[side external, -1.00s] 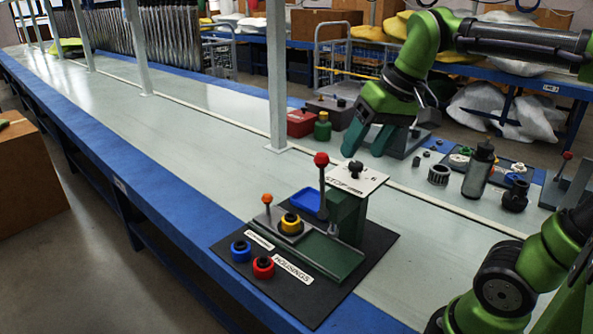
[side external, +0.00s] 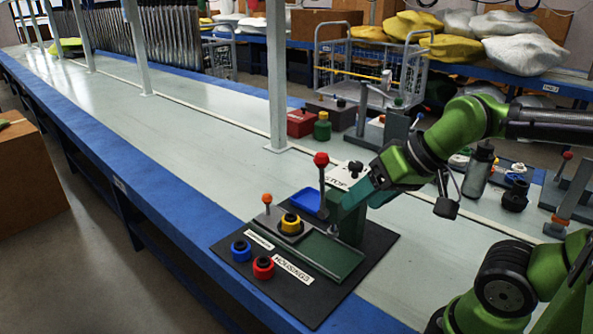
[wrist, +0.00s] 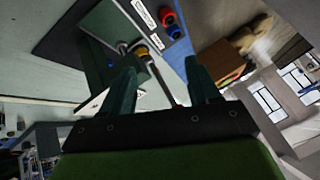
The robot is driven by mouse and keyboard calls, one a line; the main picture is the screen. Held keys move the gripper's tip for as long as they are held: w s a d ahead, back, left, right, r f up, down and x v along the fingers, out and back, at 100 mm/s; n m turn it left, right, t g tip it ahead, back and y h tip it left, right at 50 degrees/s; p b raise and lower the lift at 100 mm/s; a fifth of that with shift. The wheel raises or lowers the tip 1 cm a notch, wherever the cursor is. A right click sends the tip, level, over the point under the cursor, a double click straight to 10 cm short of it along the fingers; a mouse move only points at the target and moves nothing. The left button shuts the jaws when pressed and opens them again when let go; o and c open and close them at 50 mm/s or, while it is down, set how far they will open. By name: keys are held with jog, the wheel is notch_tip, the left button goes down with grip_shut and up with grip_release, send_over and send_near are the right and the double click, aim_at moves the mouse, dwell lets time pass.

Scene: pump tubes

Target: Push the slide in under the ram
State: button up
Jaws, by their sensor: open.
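The slide (side external: 283,238) is a grey plate at the left end of a green track (side external: 330,256). It carries a yellow housing with a dark top (side external: 290,223) and has an orange-knobbed handle (side external: 267,200). The ram stand is a green column (side external: 350,222) behind the track, with a red-knobbed lever (side external: 321,160); the ram itself is largely hidden. My gripper (side external: 338,207) is open with nothing between its teal fingers, beside the column and above the track, right of the slide. In the wrist view, the yellow housing (wrist: 142,51) shows beyond the open fingers (wrist: 160,62).
A blue housing (side external: 241,251) and a red housing (side external: 263,267) stand on the black mat (side external: 310,310) in front. A blue tray (side external: 306,202) lies behind the slide. A white post (side external: 277,100) stands further back. The bench left of the mat is clear.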

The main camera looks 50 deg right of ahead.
jog(key=shift+c, duration=0.3)
jog(key=w+d+r+g, duration=0.1)
jog(key=w+r+g, duration=0.1)
jog(key=w+r, duration=0.65)
jog(key=m+g+h, duration=0.2)
jog(key=m+g, duration=0.1)
jog(key=g, duration=0.2)
send_over(267, 203)
jog(key=d, duration=0.1)
notch_tip(267, 203, down, 11)
jog(key=f, duration=1.2)
jog(key=w+f, duration=0.1)
jog(key=f, duration=0.4)
jog(key=shift+f, duration=0.4)
